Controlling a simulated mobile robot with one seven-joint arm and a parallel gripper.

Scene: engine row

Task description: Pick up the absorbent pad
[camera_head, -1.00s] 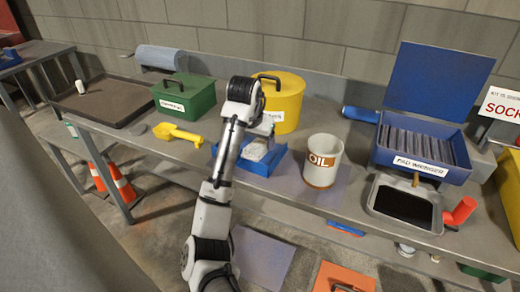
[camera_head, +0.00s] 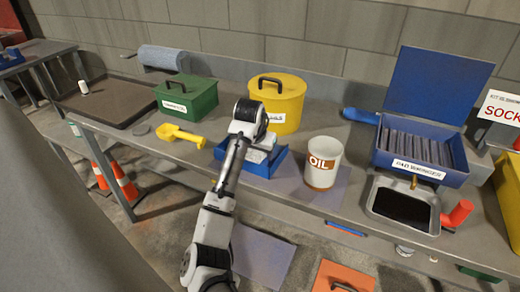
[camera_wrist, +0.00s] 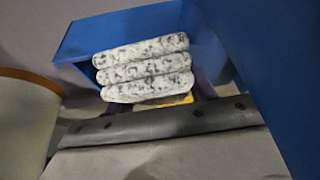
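The absorbent pads show in the wrist view as a stack of three white, dark-speckled slabs (camera_wrist: 145,68) inside a blue tray (camera_wrist: 95,38). In the head view the blue tray (camera_head: 268,171) stands on the bench between the yellow scoop and the oil mug, and part of the pale pads (camera_head: 257,156) shows below my wrist. My gripper (camera_head: 262,146) is right over the tray, mostly hidden by my own wrist. In the wrist view the pads lie just ahead of the dark bar at the bottom. The fingertips are not clear, and I cannot tell whether they touch the pads.
A white oil mug (camera_head: 322,163) stands close right of the tray. A yellow lidded bin (camera_head: 277,104) is behind, a green box (camera_head: 187,98) and yellow scoop (camera_head: 180,135) to the left. A blue pad wringer (camera_head: 420,160) and black-filled pan (camera_head: 402,205) are at right.

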